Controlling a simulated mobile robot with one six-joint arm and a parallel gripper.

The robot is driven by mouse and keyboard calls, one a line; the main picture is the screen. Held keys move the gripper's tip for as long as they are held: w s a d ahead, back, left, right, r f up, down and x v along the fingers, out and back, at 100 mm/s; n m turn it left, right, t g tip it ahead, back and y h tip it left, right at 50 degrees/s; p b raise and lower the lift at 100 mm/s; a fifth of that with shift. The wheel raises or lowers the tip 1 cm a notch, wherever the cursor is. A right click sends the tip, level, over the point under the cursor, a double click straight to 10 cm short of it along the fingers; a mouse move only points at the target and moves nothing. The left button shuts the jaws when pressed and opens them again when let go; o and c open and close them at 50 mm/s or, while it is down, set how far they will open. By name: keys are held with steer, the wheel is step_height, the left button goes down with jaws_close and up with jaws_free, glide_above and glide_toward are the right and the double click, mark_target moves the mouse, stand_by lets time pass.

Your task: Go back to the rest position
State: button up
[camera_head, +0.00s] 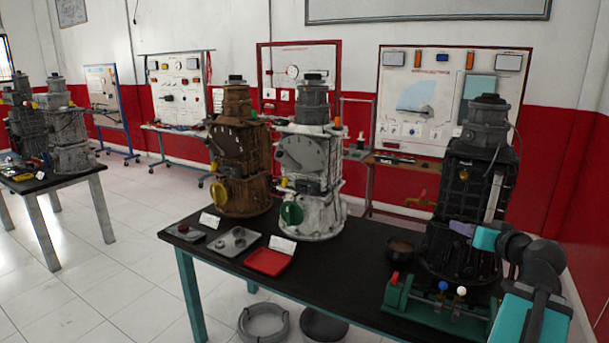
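My arm, black and teal, comes in at the lower right and reaches in front of the dark engine trainer (463,175) at the table's right end. My gripper (462,229) is at the arm's end, small, against the dark body of that trainer. A purple-grey piece shows at its tip. I cannot tell whether that piece is part of the gripper or something else, nor whether the fingers are open or touch the trainer. The arm hides part of the trainer's lower right side.
The black table (340,262) also holds a brown trainer (238,160), a grey-white trainer (310,165), a red tray (268,262), a grey tray (234,241), a brown bowl (401,247) and a green stand with coloured knobs (432,310). Tyre-like rings (264,323) lie below.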

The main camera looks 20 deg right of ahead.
steer(key=w+a+f+n+g+y+b, duration=0.1)
steer(key=w+a+f+y, duration=0.1)
steer(key=w+a+f, duration=0.35)
steer(key=w+a+f+n+g+y, duration=0.1)
steer(key=w+a+f+y, duration=0.15)
steer(key=a+f, duration=0.65)
steer(key=w+a+f+g+y+b, duration=0.1)
steer(key=w+a+f, duration=0.35)
steer(key=f, duration=0.55)
steer(key=a+f+n+g+y+b, duration=0.25)
steer(key=a+f+g, duration=0.25)
steer(key=a+f, duration=1.65)
steer(key=s+a+f+n+g+b, duration=0.1)
steer(key=s+a+f+g, duration=0.3)
steer(key=s+a+f, duration=0.55)
steer(key=s+a+f+n+g+b, duration=0.1)
steer(key=s+a+f+n+g, duration=0.15)
steer(key=s+a+f, duration=0.7)
steer(key=s+d+f+m+g+h, duration=0.1)
steer(key=s+d+f+g+h, duration=0.1)
steer(key=s+d+f, duration=0.2)
steer(key=s+d+f+m+g+h, duration=0.1)
steer(key=s+d+f+g+h, duration=0.1)
steer(key=s+f, duration=0.4)
steer(key=s+d+g, duration=0.1)
steer(key=s+d, duration=0.1)
steer(key=s, duration=0.1)
steer(key=shift+s+d+f, duration=0.15)
steer(key=shift+d+f, duration=0.15)
steer(key=shift+d, duration=0.05)
